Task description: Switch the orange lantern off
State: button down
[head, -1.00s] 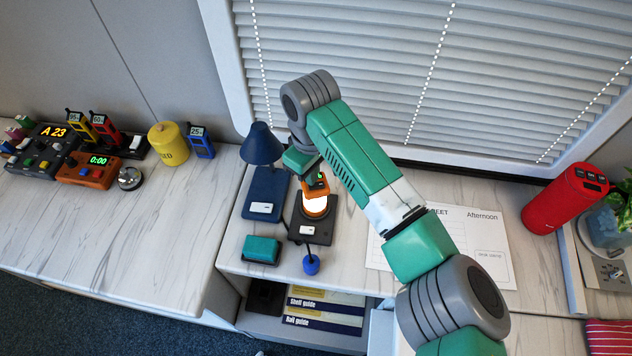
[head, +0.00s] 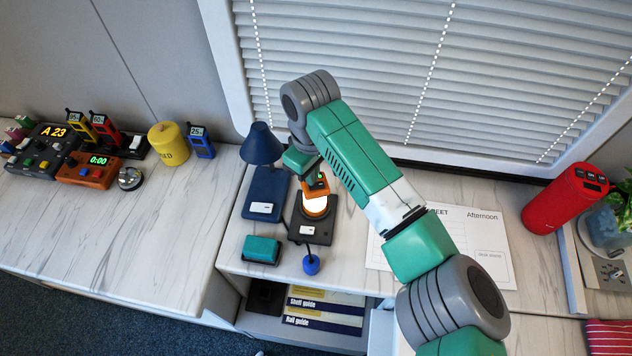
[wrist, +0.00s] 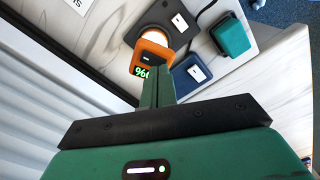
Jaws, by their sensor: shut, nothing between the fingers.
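The orange lantern (head: 316,187) stands on a dark base (head: 310,233) with a white rocker (head: 307,230) at the front. Its white body (head: 315,206) glows, so it is lit. In the wrist view the orange lantern (wrist: 152,52) shows a green number readout, with the bright body and the base's rocker (wrist: 178,20) beyond it. My gripper (wrist: 158,76) is shut and empty, its fingertips appearing just below the lantern's orange top in the wrist view. Whether they touch it I cannot tell.
A navy lamp (head: 262,145) on a blue base with its own white switch (head: 261,208) stands close left of the lantern. A teal box (head: 262,249) and a small blue object (head: 311,264) lie in front. A paper sheet (head: 470,225) and red cylinder (head: 566,200) are right.

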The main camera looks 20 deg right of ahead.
jog(key=shift+f+b, duration=0.3)
jog(key=shift+f, duration=0.65)
dwell(0.5)
jog(key=shift+r, duration=0.1)
notch_tip(320, 180, up, 7)
jog(key=p, duration=0.6)
jog(key=shift+p, duration=0.4)
